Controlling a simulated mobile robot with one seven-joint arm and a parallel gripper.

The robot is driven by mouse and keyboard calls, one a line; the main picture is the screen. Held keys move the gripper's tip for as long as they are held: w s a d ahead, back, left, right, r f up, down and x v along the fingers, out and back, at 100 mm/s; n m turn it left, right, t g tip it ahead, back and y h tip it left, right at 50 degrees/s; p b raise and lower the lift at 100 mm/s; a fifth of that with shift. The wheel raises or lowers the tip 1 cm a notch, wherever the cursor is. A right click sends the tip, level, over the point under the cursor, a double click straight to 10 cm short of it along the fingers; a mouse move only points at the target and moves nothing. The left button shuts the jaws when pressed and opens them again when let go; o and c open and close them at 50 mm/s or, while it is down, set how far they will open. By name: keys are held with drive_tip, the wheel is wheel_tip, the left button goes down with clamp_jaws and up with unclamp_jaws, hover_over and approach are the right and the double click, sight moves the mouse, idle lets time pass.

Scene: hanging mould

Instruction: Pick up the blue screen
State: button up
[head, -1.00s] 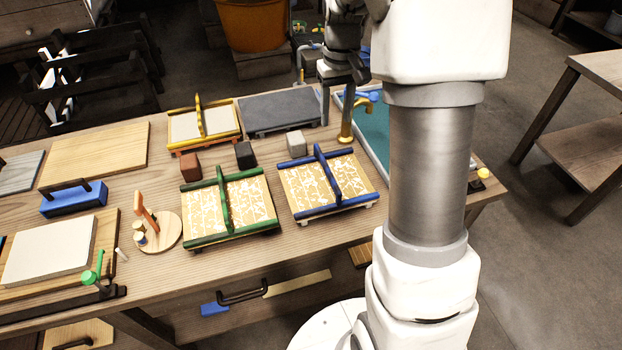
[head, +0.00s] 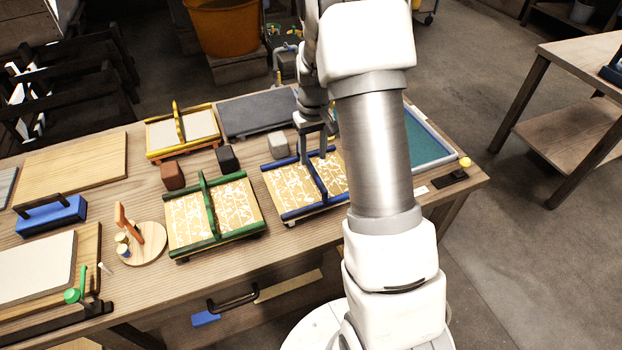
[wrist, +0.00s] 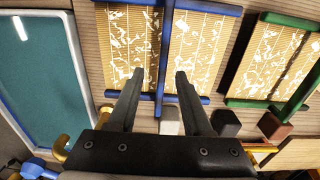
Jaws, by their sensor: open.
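The blue screen (head: 275,190) is a tan, white-patterned panel with blue end bars and a raised blue middle bar. It lies on the table at the right of the green screen. It also shows at the top of the wrist view (wrist: 194,48). My gripper (head: 314,150) is over the far part of the blue screen. In the wrist view my gripper (wrist: 158,74) is open, with one finger on each side of the blue middle bar. Nothing is held. I cannot tell how far the fingertips are above the bar.
The green screen (head: 237,195) lies to the left. A pale block (head: 278,145) stands just behind the blue screen, with a dark block (head: 227,158) beside it. A teal-floored tray (head: 425,140) lies to the right. A yellow screen (head: 155,137) and grey slab (head: 235,115) lie behind.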

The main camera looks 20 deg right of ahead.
sight(311, 165)
drive_tip(key=f, duration=0.5)
drive_tip(key=shift+w+a+f, duration=0.1)
drive_tip(key=shift+w+a, duration=0.05)
drive_tip(key=shift+a, duration=0.05)
drive_tip(key=shift+c, duration=0.2)
clamp_jaws()
